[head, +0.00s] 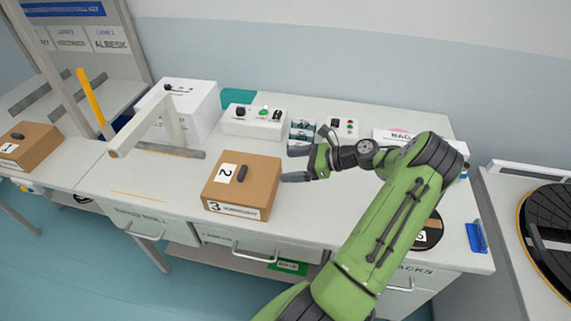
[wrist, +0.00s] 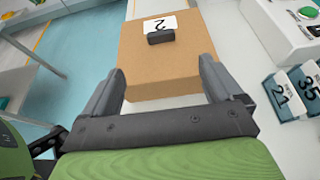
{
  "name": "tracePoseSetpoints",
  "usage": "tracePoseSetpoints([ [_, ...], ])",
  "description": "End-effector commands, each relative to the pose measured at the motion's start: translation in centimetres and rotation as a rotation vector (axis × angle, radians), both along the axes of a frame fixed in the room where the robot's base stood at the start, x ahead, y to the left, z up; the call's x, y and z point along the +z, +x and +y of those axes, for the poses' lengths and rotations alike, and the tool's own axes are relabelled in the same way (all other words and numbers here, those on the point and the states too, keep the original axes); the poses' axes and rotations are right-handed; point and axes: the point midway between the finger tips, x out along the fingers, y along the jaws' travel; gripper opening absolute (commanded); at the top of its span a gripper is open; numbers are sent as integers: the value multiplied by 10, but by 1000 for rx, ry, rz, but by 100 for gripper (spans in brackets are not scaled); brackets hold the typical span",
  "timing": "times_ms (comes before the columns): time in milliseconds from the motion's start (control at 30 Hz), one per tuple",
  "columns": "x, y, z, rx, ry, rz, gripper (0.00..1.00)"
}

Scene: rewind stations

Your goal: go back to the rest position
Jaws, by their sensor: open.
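My gripper (head: 290,164) is open and empty above the white bench, to the right of a brown cardboard box (head: 259,187). The box carries a white label with a 2 and a dark handle on top. In the wrist view the same box (wrist: 165,75) lies ahead of my gripper (wrist: 160,83), between and beyond the two fingers. The fingers do not close on it, and whether a fingertip touches it I cannot tell. My green arm comes in from the bottom of the head view.
The white bench (head: 330,215) has free room right of the box. A white control box (head: 254,122) and small numbered blue-and-white boxes (head: 301,133) stand behind. A white frame (head: 165,125) stands left. Another brown box (head: 25,146) is far left. A black round turntable (head: 548,235) is right.

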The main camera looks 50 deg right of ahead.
Motion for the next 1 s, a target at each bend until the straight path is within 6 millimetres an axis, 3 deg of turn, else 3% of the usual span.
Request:
tracePoseSetpoints([
  [567, 1, 3, 4, 16, -16, 4, 93],
  [667, 11, 17, 29, 134, -137, 34, 93],
  [800, 37, 35, 97, 459, -476, 82, 93],
  [1000, 83, 25, 186, 925, -961, 56, 93],
])
